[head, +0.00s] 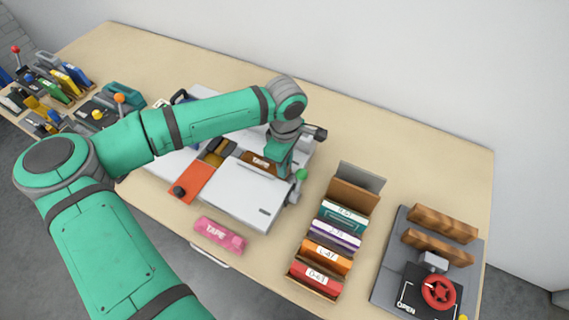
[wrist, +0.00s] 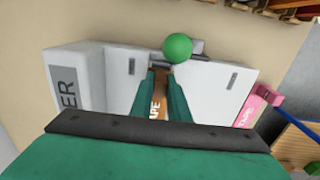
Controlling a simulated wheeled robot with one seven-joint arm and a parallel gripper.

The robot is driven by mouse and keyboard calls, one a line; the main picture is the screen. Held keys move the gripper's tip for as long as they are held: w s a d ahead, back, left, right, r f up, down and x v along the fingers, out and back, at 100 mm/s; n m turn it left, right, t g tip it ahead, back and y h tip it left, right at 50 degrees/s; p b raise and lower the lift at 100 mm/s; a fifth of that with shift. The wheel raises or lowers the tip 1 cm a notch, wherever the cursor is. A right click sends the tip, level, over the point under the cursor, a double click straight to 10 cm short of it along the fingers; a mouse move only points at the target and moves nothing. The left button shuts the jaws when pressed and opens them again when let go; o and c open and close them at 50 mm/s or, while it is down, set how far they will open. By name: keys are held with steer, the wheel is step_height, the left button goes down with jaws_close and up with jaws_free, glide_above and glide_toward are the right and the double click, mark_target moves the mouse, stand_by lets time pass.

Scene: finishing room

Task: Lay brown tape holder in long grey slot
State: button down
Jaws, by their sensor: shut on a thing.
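The brown tape holder (head: 260,160) is marked TAPE and is partly hidden by my gripper (head: 277,164) in the head view. In the wrist view, the holder (wrist: 158,104) lies between the two green fingers of my gripper (wrist: 161,80), which is shut on it. It is over the white machine (head: 243,190), behind its front panel; whether it touches the machine I cannot tell. Short dark grey marks show on the white panels, one in the head view and two in the wrist view. I cannot make out the long grey slot for certain; my arm and gripper cover part of the machine.
A green ball knob (head: 301,175) stands close to my gripper at the machine's right. A pink tape holder (head: 220,234) lies in front. An orange panel (head: 188,182) is at the left. A file box (head: 346,192) and a red handwheel (head: 438,293) are right. The table's back is clear.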

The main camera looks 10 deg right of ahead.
steer(key=shift+f, duration=0.1)
steer(key=c, duration=2)
jaws_free()
steer(key=shift+r, duration=5.5)
